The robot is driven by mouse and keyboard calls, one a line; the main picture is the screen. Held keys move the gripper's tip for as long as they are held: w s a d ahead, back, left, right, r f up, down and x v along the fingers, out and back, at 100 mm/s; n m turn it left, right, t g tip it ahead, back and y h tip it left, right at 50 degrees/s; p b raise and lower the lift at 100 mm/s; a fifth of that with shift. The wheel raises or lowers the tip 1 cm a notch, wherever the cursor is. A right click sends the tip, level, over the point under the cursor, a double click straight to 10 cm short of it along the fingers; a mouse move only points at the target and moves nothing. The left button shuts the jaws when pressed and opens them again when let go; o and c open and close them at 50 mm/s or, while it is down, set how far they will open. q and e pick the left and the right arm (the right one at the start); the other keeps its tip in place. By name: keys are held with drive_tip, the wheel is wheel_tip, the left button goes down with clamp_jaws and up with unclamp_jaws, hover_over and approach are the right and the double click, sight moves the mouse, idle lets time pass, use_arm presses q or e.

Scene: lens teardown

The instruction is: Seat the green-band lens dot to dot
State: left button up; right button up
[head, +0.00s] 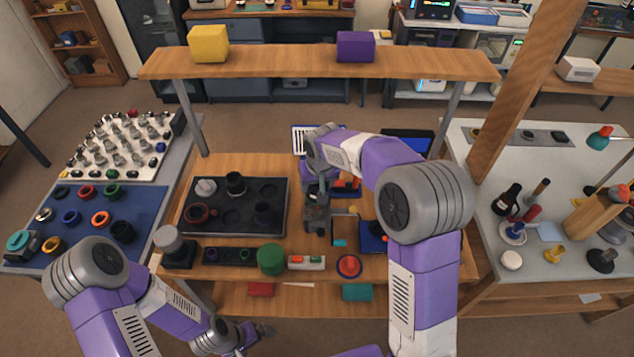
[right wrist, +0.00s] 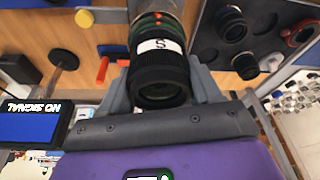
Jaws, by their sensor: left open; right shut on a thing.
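The green-band lens (right wrist: 160,75) is a dark ribbed barrel with a white label and a green band at its far end. My right gripper has its two fingers on either side of the barrel in the right wrist view (right wrist: 160,92). Two small orange dots show near the green band, one close behind the other and roughly in line. Whether the lens touches a mount beyond it I cannot tell. In the head view my right gripper (head: 317,208) is over the middle of the bench, largely hidden by its arm. My left gripper (head: 258,333) is open and empty, low in front of the bench.
A dark tray (head: 217,222) with lens parts lies left of my right gripper. A green cylinder (head: 271,259) and a red-topped button (head: 349,265) stand at the front edge. A blue mat (head: 70,247) with coloured rings is far left. A wooden shelf (head: 280,65) spans the back.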

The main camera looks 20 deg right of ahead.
drive_tip(key=shift+f+b, duration=0.3)
drive_tip(key=shift+f, duration=0.2)
idle(1.1)
drive_tip(key=o, duration=1.4)
drive_tip(key=shift+c, duration=0.2)
drive_tip(key=p+v, duration=0.1)
drive_tip(key=v, duration=0.6)
drive_tip(key=shift+r, duration=0.3)
